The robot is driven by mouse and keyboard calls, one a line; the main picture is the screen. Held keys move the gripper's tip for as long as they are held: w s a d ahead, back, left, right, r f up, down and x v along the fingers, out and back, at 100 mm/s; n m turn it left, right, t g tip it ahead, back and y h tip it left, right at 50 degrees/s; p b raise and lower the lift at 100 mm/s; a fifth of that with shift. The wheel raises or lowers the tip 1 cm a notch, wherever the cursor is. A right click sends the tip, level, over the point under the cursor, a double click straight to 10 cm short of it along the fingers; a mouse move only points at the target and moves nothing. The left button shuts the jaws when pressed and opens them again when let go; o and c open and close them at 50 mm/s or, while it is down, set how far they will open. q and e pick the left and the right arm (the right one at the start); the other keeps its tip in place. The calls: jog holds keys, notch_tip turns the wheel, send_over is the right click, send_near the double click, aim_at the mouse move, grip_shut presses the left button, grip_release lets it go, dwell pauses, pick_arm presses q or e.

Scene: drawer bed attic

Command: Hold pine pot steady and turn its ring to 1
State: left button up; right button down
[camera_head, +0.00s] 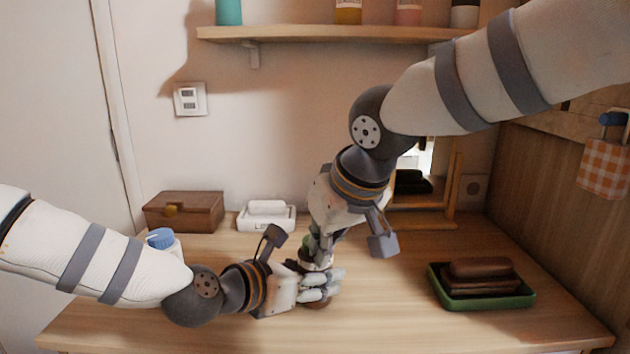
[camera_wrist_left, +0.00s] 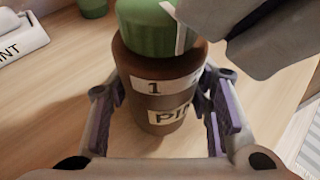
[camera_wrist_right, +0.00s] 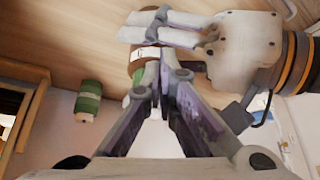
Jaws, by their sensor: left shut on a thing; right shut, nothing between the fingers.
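The pine pot (camera_wrist_left: 150,65) is a brown pot standing upright on the table, its label partly reading "PIN". A white band on it shows a 1, with another mark to the right partly hidden. Its green ring (camera_wrist_left: 145,28) is on top, with a white stripe right of the 1. My left gripper (camera_head: 322,288) is shut around the pot's brown body; its fingers flank the pot in the left wrist view (camera_wrist_left: 160,95). My right gripper (camera_wrist_right: 158,75) is shut and empty, close beside the ring; whether it touches is unclear.
A banded green jar (camera_wrist_right: 88,100) stands nearby. A wooden box (camera_head: 185,212), a white dish (camera_head: 266,217) and a blue-capped bottle (camera_head: 161,239) are at the left. A green tray (camera_head: 446,299) with brown blocks is at the right.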

jog(key=shift+a, duration=0.15)
jog(key=shift+s, duration=0.1)
dwell(0.4)
jog(key=shift+s, duration=0.2)
jog(key=shift+r, duration=0.2)
notch_tip(320, 180, up, 6)
jog(key=shift+s+f, duration=0.1)
jog(key=shift+f, duration=0.05)
